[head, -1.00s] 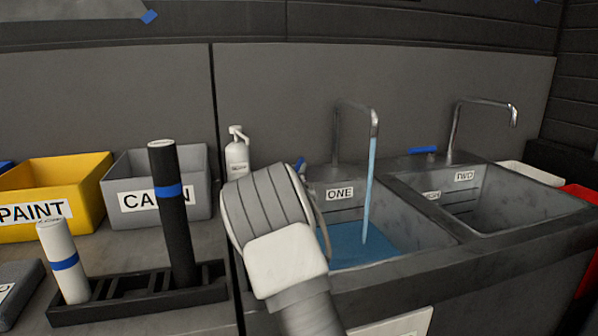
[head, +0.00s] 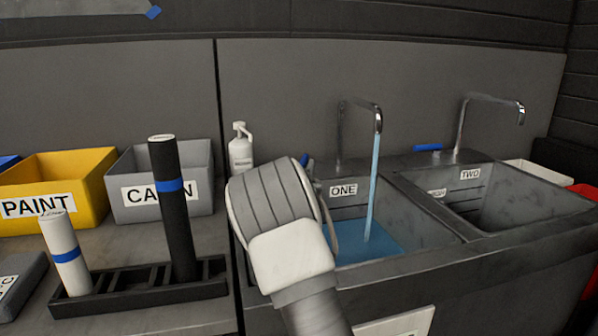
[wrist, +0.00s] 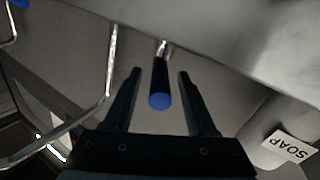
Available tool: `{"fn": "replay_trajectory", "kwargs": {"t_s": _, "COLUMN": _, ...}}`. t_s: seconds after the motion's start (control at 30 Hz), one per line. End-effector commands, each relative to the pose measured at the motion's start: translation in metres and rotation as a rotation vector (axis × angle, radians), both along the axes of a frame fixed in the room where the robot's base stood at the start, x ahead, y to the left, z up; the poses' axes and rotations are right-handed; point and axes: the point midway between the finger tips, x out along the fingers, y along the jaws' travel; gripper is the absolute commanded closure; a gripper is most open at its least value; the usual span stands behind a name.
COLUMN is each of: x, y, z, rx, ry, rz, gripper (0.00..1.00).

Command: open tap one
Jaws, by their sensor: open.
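Tap one (head: 377,118) is a curved metal spout over the basin labelled ONE (head: 400,258). A stream of water (head: 373,185) falls from it into blue water in the basin. Its blue handle (head: 305,160) shows only partly behind my arm in the head view. In the wrist view the blue handle (wrist: 160,98) points toward the camera, between my gripper's fingers (wrist: 160,80). The fingers are open, with a visible gap on each side of the handle. My gripper is hidden behind my arm in the head view.
A white soap bottle (head: 241,150) stands left of the tap. Basin TWO (head: 545,215) and its tap (head: 490,98) with a blue handle (head: 428,147) are on the right. A black rack (head: 135,295) with rolls, a grey bin (head: 135,205) and a yellow bin (head: 85,180) fill the left.

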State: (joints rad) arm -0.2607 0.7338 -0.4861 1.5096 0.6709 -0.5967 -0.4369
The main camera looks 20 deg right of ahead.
Motion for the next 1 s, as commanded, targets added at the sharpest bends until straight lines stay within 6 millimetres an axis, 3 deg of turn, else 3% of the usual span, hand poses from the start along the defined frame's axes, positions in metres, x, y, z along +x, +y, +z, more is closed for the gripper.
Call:
{"fn": "replay_trajectory", "kwargs": {"t_s": 0.27, "x": -0.024, "y": 0.014, "z": 0.002, "rx": 0.001, "ry": 0.002, "rz": 0.003, "gripper": 0.43}}
{"fn": "replay_trajectory", "kwargs": {"t_s": 1.0, "x": -0.141, "y": 0.076, "z": 0.001, "rx": 0.002, "ry": 0.001, "rz": 0.002, "gripper": 0.43}}
